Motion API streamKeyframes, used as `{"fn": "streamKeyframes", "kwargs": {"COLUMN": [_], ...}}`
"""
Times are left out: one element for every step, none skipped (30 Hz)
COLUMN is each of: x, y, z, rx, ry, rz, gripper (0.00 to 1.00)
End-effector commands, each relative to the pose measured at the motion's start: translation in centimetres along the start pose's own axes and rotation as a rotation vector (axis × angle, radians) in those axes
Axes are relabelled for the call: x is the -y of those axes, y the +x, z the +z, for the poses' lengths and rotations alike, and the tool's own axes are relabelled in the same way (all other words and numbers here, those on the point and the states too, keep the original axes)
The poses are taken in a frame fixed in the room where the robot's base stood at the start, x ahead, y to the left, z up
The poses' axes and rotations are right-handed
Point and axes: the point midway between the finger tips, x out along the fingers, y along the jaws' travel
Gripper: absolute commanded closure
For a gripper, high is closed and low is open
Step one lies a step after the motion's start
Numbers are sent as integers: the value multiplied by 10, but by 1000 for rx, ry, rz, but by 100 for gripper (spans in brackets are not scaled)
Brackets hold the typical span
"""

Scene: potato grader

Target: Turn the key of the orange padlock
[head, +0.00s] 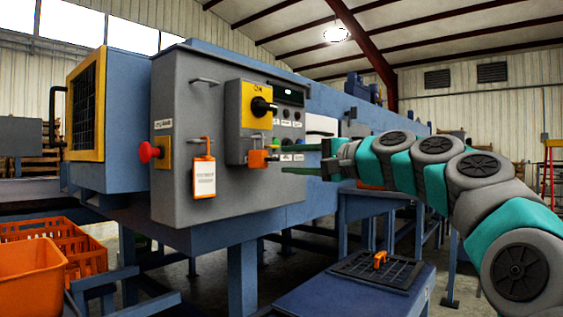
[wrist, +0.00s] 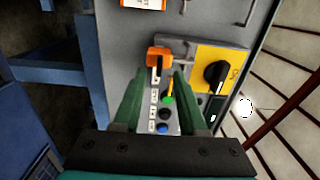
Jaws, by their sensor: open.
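The orange padlock (head: 257,159) hangs at the lower front of the grey control box, below the yellow plate with the black rotary switch. It also shows in the wrist view (wrist: 158,55), just beyond the fingertips and roughly between their lines. My gripper (head: 284,160) is open, with its two green fingers pointing at the padlock from the right, a short gap away. In the wrist view my gripper (wrist: 159,72) has nothing between its fingertips. A small dark part shows under the padlock; I cannot tell whether it is the key.
A black rotary switch (head: 262,106) sits above the padlock. A red knob (head: 148,152) and a tag with an orange clip (head: 203,176) are on the panel to the left. Orange crates (head: 30,272) stand at lower left. A blue table (head: 400,300) holds a small orange item (head: 380,258).

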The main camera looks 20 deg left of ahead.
Motion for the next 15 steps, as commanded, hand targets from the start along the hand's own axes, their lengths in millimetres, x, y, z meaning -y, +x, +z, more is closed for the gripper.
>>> {"fn": "streamKeyframes", "kwargs": {"x": [1,0,0,-1,-1,-1,-1,-1,-1,-1,-1,-1,-1,-1,-1], "y": [-9,-13,-18,-22,-25,-29,-31,-32,-34,-34,-34,-34,-34,-34,-34], "z": [1,1,1,1,0,0,0,0,0,0,0,0,0,0,0], "rx": [0,1,1,1,1,1,1,1,1,1,1,1,1,1,1], "ry": [-1,0,0,1,1,1,1,1,1,1,1,0,0,0,0], "rz": [-2,-2,0,0,1,1,1,1,1,1,1,1,1,1,1], "gripper": [59,59,59,59,59,59,59,59,59,59,59,59,59,59,59]}}
